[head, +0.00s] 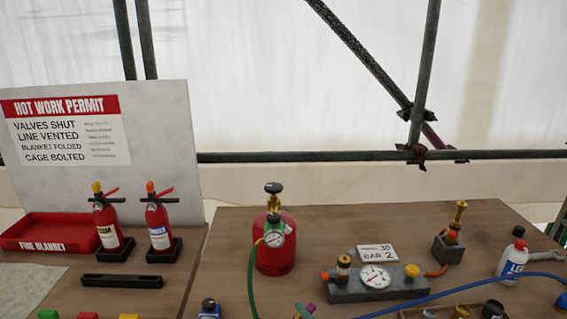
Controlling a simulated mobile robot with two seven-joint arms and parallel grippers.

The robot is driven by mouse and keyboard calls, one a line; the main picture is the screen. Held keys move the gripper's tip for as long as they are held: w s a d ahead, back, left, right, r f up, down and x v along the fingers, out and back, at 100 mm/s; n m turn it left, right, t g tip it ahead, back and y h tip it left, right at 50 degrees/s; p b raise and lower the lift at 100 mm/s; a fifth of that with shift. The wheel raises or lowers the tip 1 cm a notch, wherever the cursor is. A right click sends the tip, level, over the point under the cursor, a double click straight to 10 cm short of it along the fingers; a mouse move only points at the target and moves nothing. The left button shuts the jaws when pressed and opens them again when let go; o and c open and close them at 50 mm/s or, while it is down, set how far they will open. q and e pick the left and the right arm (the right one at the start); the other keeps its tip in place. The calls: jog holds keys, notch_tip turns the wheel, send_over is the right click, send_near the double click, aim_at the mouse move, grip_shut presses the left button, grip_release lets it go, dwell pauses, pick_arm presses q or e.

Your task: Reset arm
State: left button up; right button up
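Neither of my grippers shows in the head view, and I cannot tell whether they are open or shut. No part of my arms is clearly visible over the tables. The task names no object.
A red gas bottle (275,243) with gauge stands mid-table, beside a grey gauge block (376,285). Two extinguishers (107,222) (159,222) and a red tray (50,233) stand left before a permit board (165,130).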

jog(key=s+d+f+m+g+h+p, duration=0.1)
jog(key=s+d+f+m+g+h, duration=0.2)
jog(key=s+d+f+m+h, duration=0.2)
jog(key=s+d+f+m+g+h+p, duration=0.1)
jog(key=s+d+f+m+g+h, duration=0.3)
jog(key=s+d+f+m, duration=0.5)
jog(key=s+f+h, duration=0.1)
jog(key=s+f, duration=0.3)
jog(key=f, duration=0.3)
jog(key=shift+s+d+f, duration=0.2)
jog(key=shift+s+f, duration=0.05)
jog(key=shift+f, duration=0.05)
